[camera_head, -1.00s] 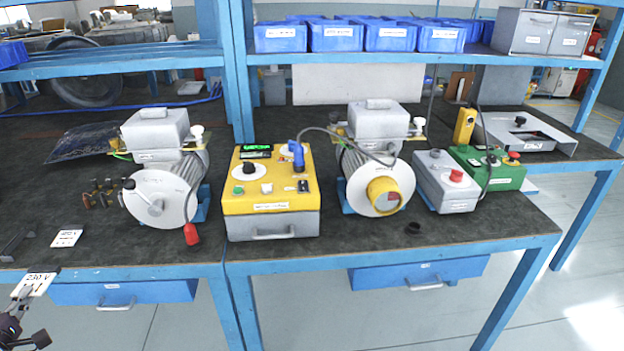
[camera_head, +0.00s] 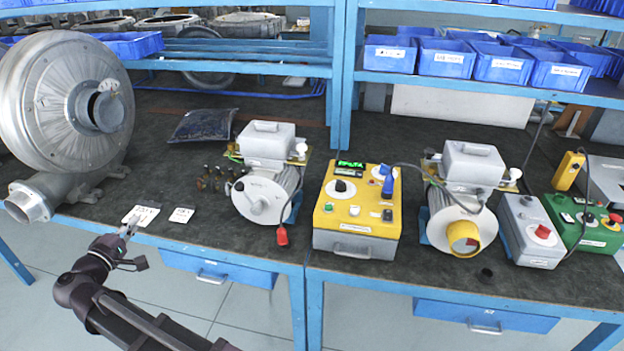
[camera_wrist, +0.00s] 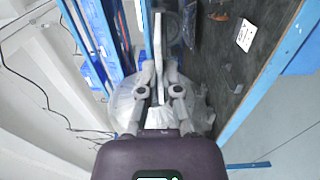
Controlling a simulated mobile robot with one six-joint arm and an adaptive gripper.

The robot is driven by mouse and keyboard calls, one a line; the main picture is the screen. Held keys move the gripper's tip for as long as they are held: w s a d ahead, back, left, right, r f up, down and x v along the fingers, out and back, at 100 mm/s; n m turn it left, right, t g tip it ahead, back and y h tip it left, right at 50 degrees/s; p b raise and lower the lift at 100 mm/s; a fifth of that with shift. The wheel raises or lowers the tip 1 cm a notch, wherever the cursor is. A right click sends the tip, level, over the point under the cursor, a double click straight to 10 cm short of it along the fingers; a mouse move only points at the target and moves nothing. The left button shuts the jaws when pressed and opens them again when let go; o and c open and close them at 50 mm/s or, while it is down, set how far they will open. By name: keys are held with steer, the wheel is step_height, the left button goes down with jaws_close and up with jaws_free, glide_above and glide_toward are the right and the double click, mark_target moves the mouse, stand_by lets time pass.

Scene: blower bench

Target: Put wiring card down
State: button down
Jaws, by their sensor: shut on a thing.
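A white wiring card with dark print (camera_head: 141,215) is at the tip of my gripper (camera_head: 127,231), over the front left edge of the bench in the head view. In the wrist view my gripper (camera_wrist: 158,90) is shut on the card (camera_wrist: 158,45), which shows edge-on between the fingers. In the head view I cannot tell whether the card touches the bench. A second white card (camera_head: 181,215) lies flat on the bench (camera_head: 215,228) just to its right. That card also shows in the wrist view (camera_wrist: 245,35).
A large grey blower (camera_head: 65,100) stands at the left. A dark bag (camera_head: 203,125) lies behind the cards. A motor (camera_head: 266,175), a yellow control box (camera_head: 356,210) and a second motor (camera_head: 462,195) stand to the right. Bare bench lies between the bag and cards.

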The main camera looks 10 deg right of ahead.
step_height(320, 180, up, 10)
steer(key=p, duration=0.9)
